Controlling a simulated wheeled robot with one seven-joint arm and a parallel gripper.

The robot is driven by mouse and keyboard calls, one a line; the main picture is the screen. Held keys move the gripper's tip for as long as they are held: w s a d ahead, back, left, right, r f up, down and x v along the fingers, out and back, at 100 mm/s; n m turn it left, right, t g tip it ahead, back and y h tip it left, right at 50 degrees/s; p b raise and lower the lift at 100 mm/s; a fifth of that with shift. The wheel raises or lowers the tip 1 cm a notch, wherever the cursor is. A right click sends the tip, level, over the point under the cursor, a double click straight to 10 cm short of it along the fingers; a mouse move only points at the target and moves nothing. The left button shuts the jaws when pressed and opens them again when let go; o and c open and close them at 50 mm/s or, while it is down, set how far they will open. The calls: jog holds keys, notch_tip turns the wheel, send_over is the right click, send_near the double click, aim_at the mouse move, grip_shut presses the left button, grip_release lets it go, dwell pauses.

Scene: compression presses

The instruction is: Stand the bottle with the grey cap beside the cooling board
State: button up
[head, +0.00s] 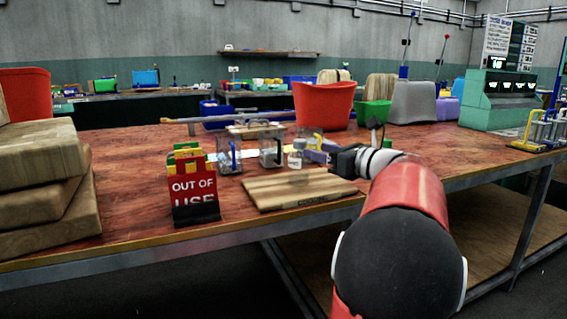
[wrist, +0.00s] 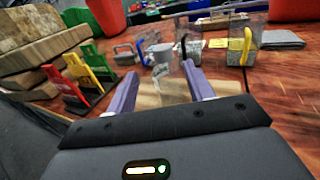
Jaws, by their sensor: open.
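The bottle with the grey cap (wrist: 158,49) stands upright in the wrist view, between and beyond my fingertips. In the head view the bottle (head: 296,159) is small and pale, at the far edge of the cooling board (head: 290,190); I cannot tell whether its base is on the board. The wooden cooling board lies flat on the red-brown table, and part of it (wrist: 158,95) shows between the fingers in the wrist view. My gripper (wrist: 160,71) is open, its two purple fingers apart with nothing between them. In the head view the gripper (head: 316,155) is low, just right of the bottle.
Clear presses with blue (head: 236,155), black (head: 278,150) and yellow (wrist: 247,46) handles stand behind the board. A red "OUT OF USE" holder (head: 194,188) stands left of it. Stacked wooden blocks (head: 45,160) fill the left. A red bucket (head: 323,105) is behind.

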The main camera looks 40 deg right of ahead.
aim_at(304, 147)
jog(key=w, duration=0.8)
jog(key=shift+a+f+p, duration=0.1)
jog(key=shift+a+p, duration=0.3)
grip_shut()
